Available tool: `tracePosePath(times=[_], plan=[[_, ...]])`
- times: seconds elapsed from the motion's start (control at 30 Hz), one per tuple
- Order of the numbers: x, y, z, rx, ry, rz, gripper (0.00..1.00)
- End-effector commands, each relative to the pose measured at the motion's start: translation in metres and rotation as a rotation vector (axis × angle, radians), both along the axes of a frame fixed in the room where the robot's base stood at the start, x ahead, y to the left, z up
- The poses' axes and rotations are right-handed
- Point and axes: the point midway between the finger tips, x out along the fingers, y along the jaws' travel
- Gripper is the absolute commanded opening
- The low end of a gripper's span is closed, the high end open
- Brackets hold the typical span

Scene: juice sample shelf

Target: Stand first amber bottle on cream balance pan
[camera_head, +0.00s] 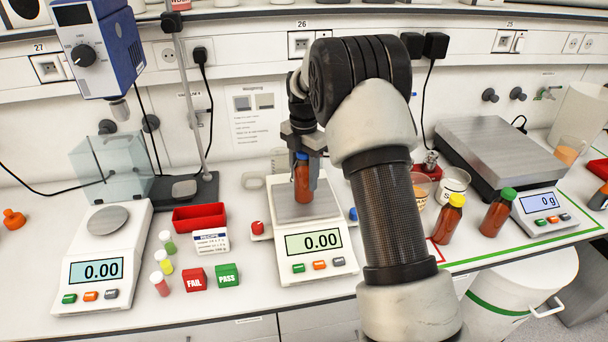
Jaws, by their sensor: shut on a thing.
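My gripper (307,170) is shut on an amber bottle (302,187) with a blue cap and holds it upright. The bottle is over the square metal pan (329,206) of the cream-white middle balance (290,247). That balance reads 0.00. I cannot tell whether the bottle's base touches the pan. My arm hides part of the area right of this balance. Two more amber bottles stand to the right, one with a yellow cap (446,224) and one with a green cap (496,216).
A white balance (105,255) with a round pan stands left. A red tray (199,218), small vials, and FAIL (195,280) and PASS (228,276) blocks lie between the balances. A large platform scale (500,150) and beakers stand right. The bench's front strip is mostly clear.

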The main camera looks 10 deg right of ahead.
Motion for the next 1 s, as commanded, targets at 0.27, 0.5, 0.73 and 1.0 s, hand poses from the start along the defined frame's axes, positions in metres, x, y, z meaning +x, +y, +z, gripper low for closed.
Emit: tracePosePath(times=[0.27,0.5,0.73,1.0], plan=[[0.000,0.000,-0.001,0.000,0.001,0.000,0.63],[0.000,0.000,0.005,0.001,-0.001,-0.001,0.63],[0.001,0.000,0.044,0.001,-0.005,-0.001,0.63],[0.001,-0.001,0.099,-0.001,-0.003,-0.001,0.63]])
